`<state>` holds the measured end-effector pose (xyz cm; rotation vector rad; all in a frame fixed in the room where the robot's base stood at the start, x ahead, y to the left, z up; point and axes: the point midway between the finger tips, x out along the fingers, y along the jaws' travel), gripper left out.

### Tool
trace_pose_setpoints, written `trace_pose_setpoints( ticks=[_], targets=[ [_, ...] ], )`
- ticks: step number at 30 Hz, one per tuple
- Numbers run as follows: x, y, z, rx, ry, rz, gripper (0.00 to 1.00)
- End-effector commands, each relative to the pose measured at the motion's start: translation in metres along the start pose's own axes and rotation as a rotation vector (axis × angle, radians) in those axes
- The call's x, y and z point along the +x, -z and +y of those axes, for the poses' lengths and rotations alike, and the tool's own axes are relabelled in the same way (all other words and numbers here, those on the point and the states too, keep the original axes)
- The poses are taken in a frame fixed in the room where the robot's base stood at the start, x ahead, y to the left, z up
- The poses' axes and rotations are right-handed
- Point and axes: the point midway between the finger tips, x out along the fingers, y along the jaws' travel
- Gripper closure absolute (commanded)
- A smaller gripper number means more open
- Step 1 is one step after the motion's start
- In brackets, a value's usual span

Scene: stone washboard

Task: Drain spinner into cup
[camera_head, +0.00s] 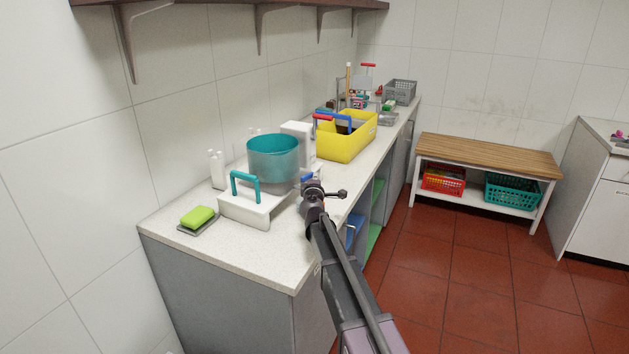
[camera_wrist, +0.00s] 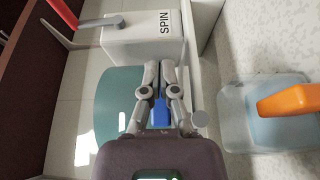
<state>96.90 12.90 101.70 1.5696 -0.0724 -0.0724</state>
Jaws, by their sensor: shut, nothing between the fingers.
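The spinner stands on the counter as a teal drum (camera_head: 273,157) on a white base (camera_head: 252,208) with a white box behind it. In the wrist view the drum (camera_wrist: 118,98) sits left of my gripper and the white box (camera_wrist: 140,42), marked SPIN, is beyond it. My gripper (camera_head: 325,190) is at the spinner's right side, shut and empty, its fingertips close together in the wrist view (camera_wrist: 160,68). A small blue part (camera_wrist: 160,112) shows behind the fingers; I cannot tell if they touch it. A clear cup (camera_wrist: 234,118) with an orange handle is at right in the wrist view, upright or tilted unclear.
A teal handle (camera_head: 244,186) rises from the white base. A green sponge (camera_head: 197,216) lies on a dish at the counter's near left. A yellow bin (camera_head: 346,146) stands farther back. The red floor (camera_head: 470,270) right of the counter is clear.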

Motion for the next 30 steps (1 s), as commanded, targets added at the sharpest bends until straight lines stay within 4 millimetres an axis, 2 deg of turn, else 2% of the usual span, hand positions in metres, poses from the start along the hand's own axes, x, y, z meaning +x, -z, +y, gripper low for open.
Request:
trace_pose_setpoints(
  ticks=[8,14,30],
  targets=[
    [-0.004,-0.005,0.0,0.0,0.0,0.0,1.0],
    [-0.013,-0.02,0.0,0.0,0.0,0.0,1.0],
    [-0.066,-0.087,0.0,0.0,0.0,0.0,1.0]
  ],
)
